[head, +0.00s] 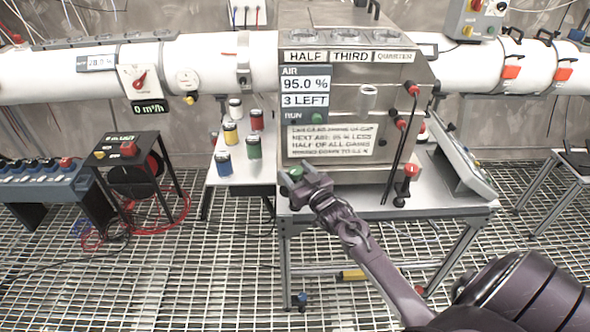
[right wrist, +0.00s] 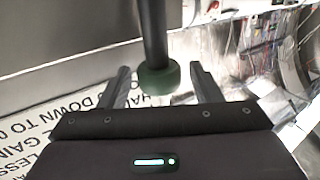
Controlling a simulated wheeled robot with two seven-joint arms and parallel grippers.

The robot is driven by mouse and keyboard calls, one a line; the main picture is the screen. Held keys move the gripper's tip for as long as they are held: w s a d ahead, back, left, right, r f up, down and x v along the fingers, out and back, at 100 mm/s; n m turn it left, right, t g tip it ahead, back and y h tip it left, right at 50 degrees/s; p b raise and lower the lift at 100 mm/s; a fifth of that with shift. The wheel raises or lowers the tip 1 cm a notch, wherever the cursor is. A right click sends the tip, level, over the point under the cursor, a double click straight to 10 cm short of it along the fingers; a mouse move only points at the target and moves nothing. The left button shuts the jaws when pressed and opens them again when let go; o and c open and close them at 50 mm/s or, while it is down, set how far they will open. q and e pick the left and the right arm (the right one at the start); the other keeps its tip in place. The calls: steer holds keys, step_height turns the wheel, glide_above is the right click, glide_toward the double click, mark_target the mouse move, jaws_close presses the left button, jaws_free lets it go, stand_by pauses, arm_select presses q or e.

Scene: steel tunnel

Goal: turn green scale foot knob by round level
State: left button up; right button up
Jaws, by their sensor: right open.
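A green knob (head: 295,173) shows at the front left corner of the steel cabinet's table, by my right gripper (head: 300,181). In the right wrist view the green knob (right wrist: 157,78) is a round end on a dark rod. It lies between the two spread fingers of my right gripper (right wrist: 161,86), with a gap on each side. The right gripper is open and holds nothing. I cannot make out a round level in either view. My left gripper is out of view.
The steel cabinet (head: 352,100) with labels and a text sign (head: 330,141) stands behind the gripper on a table (head: 440,203). Red-knobbed levers (head: 411,170) stand at its right. Several coloured cans (head: 224,162) are on a white side table.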

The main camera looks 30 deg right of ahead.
steer(key=shift+w, duration=0.25)
steer(key=c, duration=1)
steer(key=shift+o, duration=0.2)
steer(key=n+y+b, duration=0.1)
steer(key=n+y, duration=0.1)
steer(key=y, duration=0.1)
steer(key=shift+d+f+b, duration=0.15)
steer(key=shift+b, duration=0.15)
steer(key=shift+n+g+y+b, duration=0.3)
steer(key=shift+n+y+b, duration=0.45)
steer(key=shift+y, duration=0.45)
steer(key=shift+n+y, duration=0.25)
steer(key=shift+y, duration=0.15)
